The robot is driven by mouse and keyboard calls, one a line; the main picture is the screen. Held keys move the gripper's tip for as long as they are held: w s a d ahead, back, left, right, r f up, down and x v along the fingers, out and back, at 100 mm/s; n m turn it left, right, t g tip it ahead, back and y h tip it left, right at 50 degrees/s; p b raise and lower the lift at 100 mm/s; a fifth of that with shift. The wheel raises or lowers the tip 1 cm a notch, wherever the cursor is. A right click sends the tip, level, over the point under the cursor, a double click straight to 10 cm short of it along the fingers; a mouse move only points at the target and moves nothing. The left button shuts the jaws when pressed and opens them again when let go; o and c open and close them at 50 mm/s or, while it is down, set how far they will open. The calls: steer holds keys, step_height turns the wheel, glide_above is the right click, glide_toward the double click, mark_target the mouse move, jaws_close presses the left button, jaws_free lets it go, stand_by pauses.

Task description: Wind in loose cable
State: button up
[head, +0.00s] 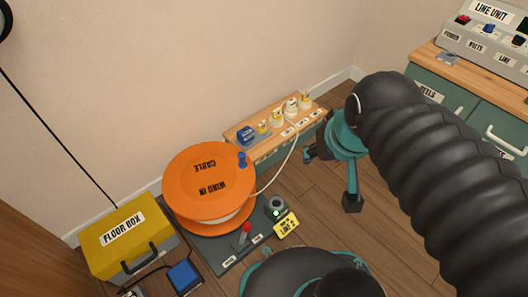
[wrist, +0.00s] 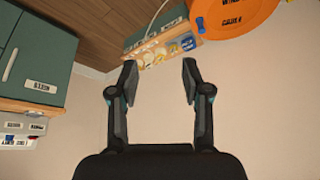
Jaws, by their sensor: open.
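The orange cable reel (head: 210,182) stands on a dark base plate (head: 222,256) on the floor. Its top face is lettered "WIND IN CABLE" and carries a small blue knob (head: 242,160) near the right rim. A pale cable (head: 277,172) runs from the reel's right side up to the low wooden bench. A red-tipped lever (head: 246,229) stands on the base plate. My gripper (head: 330,178) is open and empty, to the right of the reel and apart from it. In the wrist view my open gripper (wrist: 158,75) shows below the reel (wrist: 235,14), with nothing between its fingers.
The low bench (head: 260,124) holds several small items behind the reel. A yellow floor box (head: 125,238) stands at left, with a blue block (head: 185,275) nearby. A yellow tag (head: 286,224) lies right of the base. A green cabinet (head: 470,115) stands at right. Some floor between is clear.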

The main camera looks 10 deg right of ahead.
mark_target(242, 158)
steer(key=w+a+f+m+g+y+p, duration=0.1)
steer(key=w+a+f+m+g+y, duration=0.1)
steer(key=w+f+m+g+y, duration=0.5)
steer(key=w+a+f+m+g+y+p, duration=0.15)
steer(key=w+f, duration=0.35)
steer(key=w, duration=0.7)
steer(key=w+f+m+t+y, duration=0.1)
steer(key=w+f+m+y, duration=0.2)
steer(key=f, duration=0.4)
steer(key=w+f+m+t+y+p, duration=0.1)
steer(key=w+f+m+y, duration=0.2)
steer(key=f, duration=0.5)
steer(key=w+f+m+t+y, duration=0.1)
steer(key=w+f+m+y, duration=0.2)
steer(key=f, duration=0.4)
steer(key=a, duration=1.2)
steer(key=shift+s, duration=0.25)
jaws_close()
